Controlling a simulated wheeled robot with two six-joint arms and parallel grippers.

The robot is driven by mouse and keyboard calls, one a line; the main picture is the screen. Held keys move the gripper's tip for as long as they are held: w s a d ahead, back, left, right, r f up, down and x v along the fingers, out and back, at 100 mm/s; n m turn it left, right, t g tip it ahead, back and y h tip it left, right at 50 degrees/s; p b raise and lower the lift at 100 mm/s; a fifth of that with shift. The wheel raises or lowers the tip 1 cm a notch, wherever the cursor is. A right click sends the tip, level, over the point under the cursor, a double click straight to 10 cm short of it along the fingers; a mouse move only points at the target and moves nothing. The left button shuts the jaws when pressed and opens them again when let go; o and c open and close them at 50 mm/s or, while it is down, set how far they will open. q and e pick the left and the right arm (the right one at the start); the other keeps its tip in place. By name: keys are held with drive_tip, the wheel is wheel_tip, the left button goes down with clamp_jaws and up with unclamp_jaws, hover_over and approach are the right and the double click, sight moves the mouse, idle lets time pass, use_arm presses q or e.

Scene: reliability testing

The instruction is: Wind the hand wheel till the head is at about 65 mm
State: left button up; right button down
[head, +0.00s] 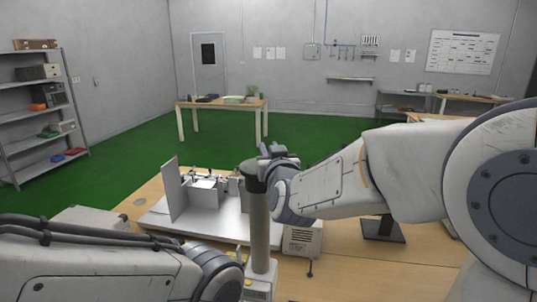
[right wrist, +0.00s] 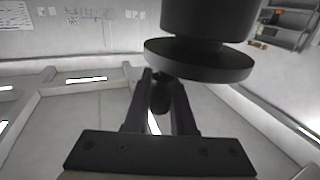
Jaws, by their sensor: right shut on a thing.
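A pale grey upright column (head: 259,225) stands at the front of the bench with a dark cap or wheel (head: 252,172) at its top. In the right wrist view the hand wheel is a dark round disc (right wrist: 205,66), with a small dark handle (right wrist: 160,97) at its rim. My right gripper (head: 272,153) is at the column top; in its wrist view the fingers (right wrist: 161,92) are shut on that handle. The moving head and any millimetre reading cannot be made out. My left arm crosses the lower left; its gripper does not show.
A light metal fixture (head: 205,190) with upright plates stands on the wooden bench (head: 345,267) left of the column. A grey vented box (head: 302,238) and a dark stand base (head: 383,231) are to the right. Bare bench lies at the front right.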

drive_tip(key=shift+s+r+m+h+p, duration=0.1)
drive_tip(key=shift+s+m+h+p, duration=0.1)
drive_tip(key=shift+m+h+p, duration=0.65)
drive_tip(key=m+h+p, duration=0.1)
drive_tip(key=h, duration=0.1)
drive_tip(key=m+h+p, duration=0.1)
drive_tip(key=h, duration=0.1)
drive_tip(key=m+h+p, duration=0.1)
drive_tip(key=h, duration=0.1)
drive_tip(key=shift+s+r, duration=0.1)
drive_tip(key=shift+s, duration=0.3)
drive_tip(key=m+g+h+p, duration=0.1)
drive_tip(key=h, duration=0.1)
drive_tip(key=m+g+h+p, duration=0.1)
drive_tip(key=h, duration=0.1)
drive_tip(key=shift+s+d+m, duration=0.1)
drive_tip(key=shift+s+m, duration=0.2)
drive_tip(key=shift+m, duration=0.05)
drive_tip(key=shift+s+m+g+h+p, duration=0.25)
drive_tip(key=shift+m+g+h, duration=0.2)
drive_tip(key=shift+m+h, duration=0.25)
drive_tip(key=shift+s+m+g+h+p, duration=0.1)
drive_tip(key=shift+m+g+h+p, duration=0.35)
drive_tip(key=shift+h, duration=0.3)
drive_tip(key=shift+m, duration=0.25)
drive_tip(key=c, duration=0.8)
unclamp_jaws()
drive_tip(key=shift+o, duration=0.2)
